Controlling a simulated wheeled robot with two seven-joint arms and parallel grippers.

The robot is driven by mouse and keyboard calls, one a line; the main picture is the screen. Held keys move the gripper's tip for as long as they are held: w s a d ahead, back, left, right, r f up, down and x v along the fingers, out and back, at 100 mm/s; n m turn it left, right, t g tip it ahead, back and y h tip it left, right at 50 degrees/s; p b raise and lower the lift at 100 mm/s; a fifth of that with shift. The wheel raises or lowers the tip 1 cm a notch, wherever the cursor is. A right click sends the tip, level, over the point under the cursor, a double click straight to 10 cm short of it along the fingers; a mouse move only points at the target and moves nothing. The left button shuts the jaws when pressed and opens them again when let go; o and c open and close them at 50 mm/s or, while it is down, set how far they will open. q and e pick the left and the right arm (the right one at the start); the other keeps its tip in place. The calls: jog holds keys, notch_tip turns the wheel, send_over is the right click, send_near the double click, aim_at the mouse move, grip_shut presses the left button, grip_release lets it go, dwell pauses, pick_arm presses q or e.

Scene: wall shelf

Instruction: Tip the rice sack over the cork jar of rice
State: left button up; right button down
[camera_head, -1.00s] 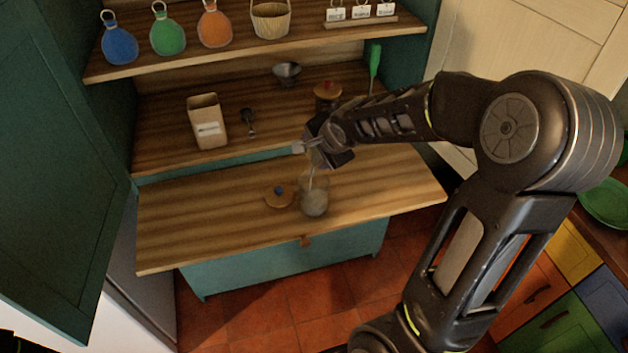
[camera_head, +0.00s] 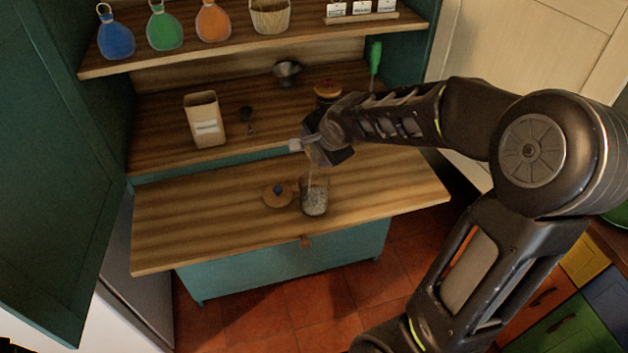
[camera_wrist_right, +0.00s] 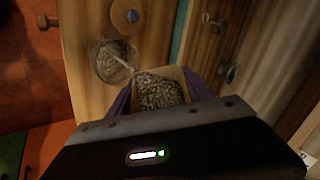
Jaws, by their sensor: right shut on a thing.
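The open glass jar (camera_head: 314,203) stands on the pull-out worktop, with pale grains inside; it also shows in the right wrist view (camera_wrist_right: 108,66). Its cork lid (camera_head: 278,197) with a blue knob lies beside it, to the left. My right gripper (camera_head: 318,146) is shut on the rice sack (camera_wrist_right: 185,76), above the jar. The sack is tilted, its open mouth toward the jar and its inside full of grains. A thin pale stream runs from its mouth into the jar. In the head view my gripper hides most of the sack. My left gripper is not in view.
On the shelf behind stand a tan paper bag (camera_head: 205,120), a dark scoop (camera_head: 247,122), a metal funnel or bowl (camera_head: 287,70), a red-knobbed jar (camera_head: 327,91) and a green-handled tool (camera_head: 375,60). The worktop's left part (camera_head: 195,215) is clear.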

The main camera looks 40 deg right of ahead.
jog(key=shift+b, duration=0.45)
jog(key=r+p, duration=0.1)
jog(key=p, duration=0.5)
jog(key=shift+d+r, duration=0.1)
jog(key=shift+r, duration=0.1)
jog(key=shift+f+y+b, duration=0.3)
jog(key=shift+f+b, duration=0.05)
jog(key=shift+f, duration=0.2)
jog(key=shift+d+m+p, duration=0.15)
jog(key=shift+m+p, duration=0.15)
jog(key=shift+p, duration=0.15)
jog(key=shift+d+f+y+b, duration=0.3)
jog(key=shift+f+b, duration=0.4)
jog(key=shift+b, duration=0.4)
jog(key=shift+a+r, duration=0.15)
jog(key=shift+r, duration=0.25)
